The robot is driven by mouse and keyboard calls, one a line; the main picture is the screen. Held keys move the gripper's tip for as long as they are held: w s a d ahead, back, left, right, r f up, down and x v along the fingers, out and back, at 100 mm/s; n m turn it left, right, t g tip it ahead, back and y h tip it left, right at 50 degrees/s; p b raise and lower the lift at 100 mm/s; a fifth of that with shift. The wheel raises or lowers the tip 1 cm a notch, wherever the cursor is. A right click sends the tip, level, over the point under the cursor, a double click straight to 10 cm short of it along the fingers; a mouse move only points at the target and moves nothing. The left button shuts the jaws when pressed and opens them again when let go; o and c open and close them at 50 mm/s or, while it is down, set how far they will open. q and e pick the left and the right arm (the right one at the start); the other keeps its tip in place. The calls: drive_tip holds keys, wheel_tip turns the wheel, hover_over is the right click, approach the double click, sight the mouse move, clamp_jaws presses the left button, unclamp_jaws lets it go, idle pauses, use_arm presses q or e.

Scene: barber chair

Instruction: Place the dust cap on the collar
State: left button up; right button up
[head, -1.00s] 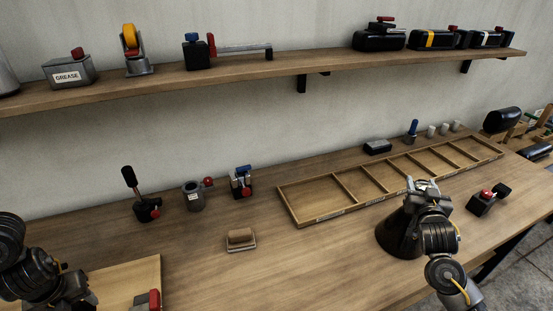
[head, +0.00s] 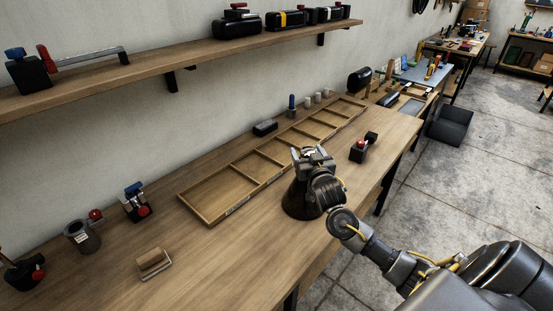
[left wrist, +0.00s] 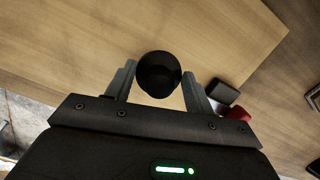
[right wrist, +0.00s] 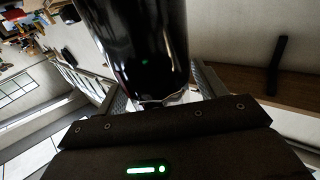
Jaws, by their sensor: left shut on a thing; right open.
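In the left wrist view my left gripper (left wrist: 159,85) is shut on a black round piece (left wrist: 159,74), seen end-on above a pale board. It may be the dust cap; its far side is hidden. My right gripper (head: 312,155) is by the top of a dark cone-shaped thing (head: 299,202) at the front of the bench. In the right wrist view its fingers are open, with a glossy black rounded body (right wrist: 140,45) between them. I cannot tell if they touch it, or which thing is the collar. A labelled grey cylinder (head: 82,238) stands at the left.
A divided wooden tray (head: 212,217) runs along the bench, with a dark block (head: 265,128) behind it. A wooden block (head: 152,262) and red-knobbed devices (head: 135,203) stand left. Another red-knobbed device (head: 362,148) is right of the cone. A shelf (head: 180,65) overhangs the back.

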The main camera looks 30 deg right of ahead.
use_arm(q)
wheel_tip(320, 180, down, 2)
drive_tip(key=shift+f+b, duration=0.2)
drive_tip(key=shift+b, duration=0.9)
use_arm(e)
drive_tip(key=v, duration=1.1)
drive_tip(key=shift+s, duration=0.25)
drive_tip(key=shift+r, duration=0.1)
